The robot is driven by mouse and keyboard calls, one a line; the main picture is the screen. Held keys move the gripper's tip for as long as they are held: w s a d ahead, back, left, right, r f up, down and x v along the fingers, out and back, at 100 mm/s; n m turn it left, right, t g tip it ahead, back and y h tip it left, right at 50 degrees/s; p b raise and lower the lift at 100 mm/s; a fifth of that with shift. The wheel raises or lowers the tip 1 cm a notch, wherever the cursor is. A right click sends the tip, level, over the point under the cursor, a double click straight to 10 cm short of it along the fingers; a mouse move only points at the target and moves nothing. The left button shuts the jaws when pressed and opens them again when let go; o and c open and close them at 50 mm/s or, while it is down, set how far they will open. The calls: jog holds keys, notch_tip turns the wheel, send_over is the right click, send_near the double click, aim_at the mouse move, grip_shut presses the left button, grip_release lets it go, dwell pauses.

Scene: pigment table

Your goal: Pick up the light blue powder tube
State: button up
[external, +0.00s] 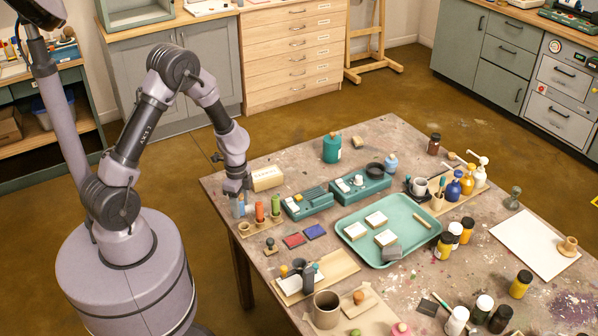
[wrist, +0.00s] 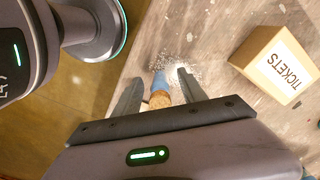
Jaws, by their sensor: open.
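The light blue powder tube (external: 238,208) stands upright near the table's left corner, directly under my gripper (external: 238,190) in the external view. In the wrist view the light blue tube (wrist: 159,80) with its tan cork top lies between the two fingers of my gripper (wrist: 158,86). The fingers are open, one on each side, with a gap showing at the right. The wrist body hides the near part of the tube. I cannot tell whether either finger touches it.
An orange tube (external: 260,211) and a green tube (external: 276,205) stand close to the right of the blue one. A tickets box (external: 267,178) sits behind; it also shows in the wrist view (wrist: 270,62). A green device (external: 308,204) stands further right. The table's left edge is close.

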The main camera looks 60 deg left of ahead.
grip_shut()
dwell(0.3)
